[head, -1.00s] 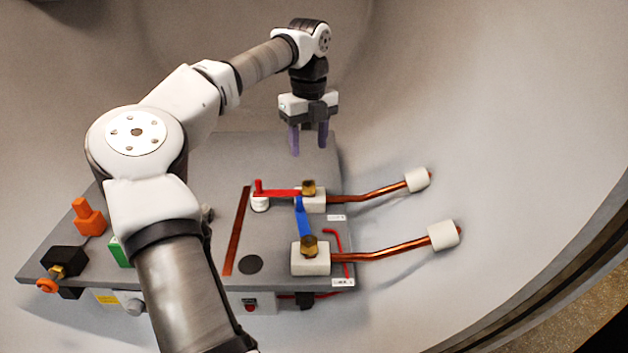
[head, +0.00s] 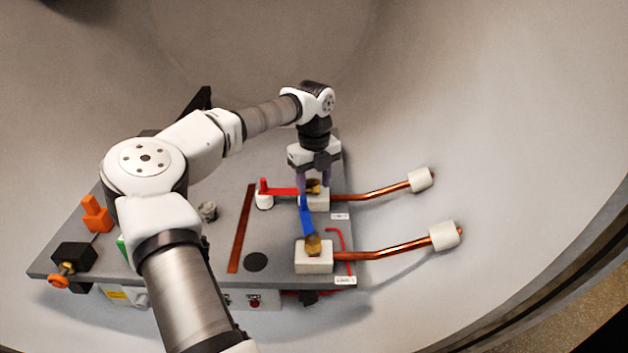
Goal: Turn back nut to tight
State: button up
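The back nut (head: 313,188) is brass and sits on the far white block (head: 318,203), where a copper rod (head: 372,193) and a red bar meet. My gripper (head: 314,184) points down right over it, with its purple fingers at the nut's height. The fingers partly hide the nut. I cannot tell whether they touch it or stand apart around it. A second brass nut (head: 313,243) sits on the near white block (head: 314,262), clear of my gripper.
A red bar (head: 283,191) with an upright red end and a blue bar (head: 305,217) lie close to the back nut. A second copper rod (head: 390,249) runs right from the near block. An orange part (head: 96,214) and a black valve block (head: 74,257) stand at the left.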

jog(key=c, duration=0.9)
jog(key=shift+m, duration=0.3)
jog(key=m, duration=0.4)
jog(key=shift+a+m, duration=0.15)
jog(key=shift+m, duration=0.15)
jog(key=m, duration=0.5)
jog(key=shift+a+m, duration=0.15)
jog(key=shift+m, duration=0.15)
jog(key=m, duration=0.6)
jog(key=shift+w+a+r, duration=0.1)
jog(key=shift+w, duration=0.05)
jog(key=m+p, duration=0.1)
jog(key=m, duration=0.6)
jog(key=shift+w, duration=0.2)
